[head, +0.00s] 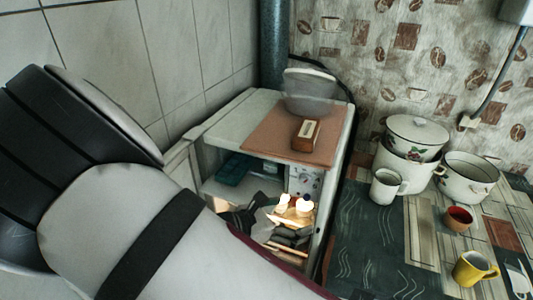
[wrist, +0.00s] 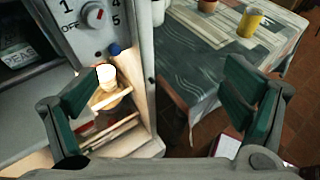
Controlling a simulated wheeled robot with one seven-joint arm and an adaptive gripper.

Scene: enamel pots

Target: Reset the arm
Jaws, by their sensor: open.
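My gripper (wrist: 163,82) shows in the wrist view with its two green-padded fingers spread wide. Nothing is between the fingers. Behind the gap are the edge of a white cabinet (wrist: 143,75) and the floor below a table. In the head view my white and black arm crosses the lower left, and my gripper is not visible there.
The white cabinet (head: 225,125) has lit open shelves and a brown mat (head: 265,138) on top, bearing a small wooden box (head: 306,135) and a translucent bowl (head: 309,92). Enamel pots (head: 467,178), a white mug (head: 385,187) and a yellow mug (head: 472,269) stand on the table at right.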

